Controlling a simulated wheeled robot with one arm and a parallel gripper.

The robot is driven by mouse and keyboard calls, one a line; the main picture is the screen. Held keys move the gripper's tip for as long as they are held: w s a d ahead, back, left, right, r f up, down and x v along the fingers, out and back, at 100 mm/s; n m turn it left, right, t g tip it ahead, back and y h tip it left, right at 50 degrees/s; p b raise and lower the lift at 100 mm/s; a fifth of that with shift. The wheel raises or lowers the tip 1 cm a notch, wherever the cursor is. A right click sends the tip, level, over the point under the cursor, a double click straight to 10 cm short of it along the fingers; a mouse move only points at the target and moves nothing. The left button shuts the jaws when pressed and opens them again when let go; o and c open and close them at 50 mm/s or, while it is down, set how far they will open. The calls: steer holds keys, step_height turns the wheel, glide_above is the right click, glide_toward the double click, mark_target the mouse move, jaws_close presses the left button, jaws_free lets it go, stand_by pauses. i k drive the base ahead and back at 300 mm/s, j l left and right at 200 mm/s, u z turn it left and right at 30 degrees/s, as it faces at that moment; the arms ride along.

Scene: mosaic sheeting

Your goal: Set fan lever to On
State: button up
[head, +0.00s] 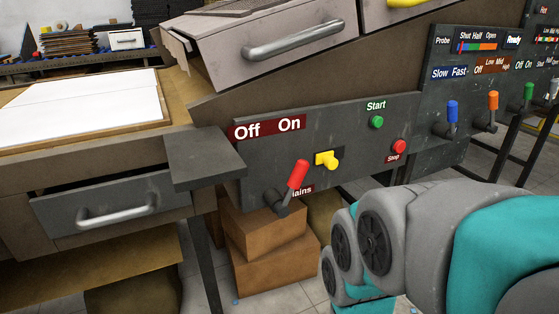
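On the dark right-hand panel (450,105), a lever with a green handle (529,92) hangs below a small "Off On" label. Its own name is not readable here, so I cannot tell whether it is the fan lever. On the nearer panel (345,115), a red-handled lever (298,174) stands under a large red "Off On" plate (266,127); a partly hidden label below it reads "...ains". My arm fills the lower right. My gripper is out of the picture.
Blue (452,111), orange (492,101) and white (553,90) levers sit beside the green one. A yellow switch (327,159), green Start button (376,122) and red Stop button (399,146) are on the nearer panel. Cardboard boxes (268,268) lie underneath.

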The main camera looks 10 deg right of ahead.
mark_target(529, 87)
steer(key=z, duration=1.7)
steer(key=i, duration=0.15)
steer(key=l, duration=0.05)
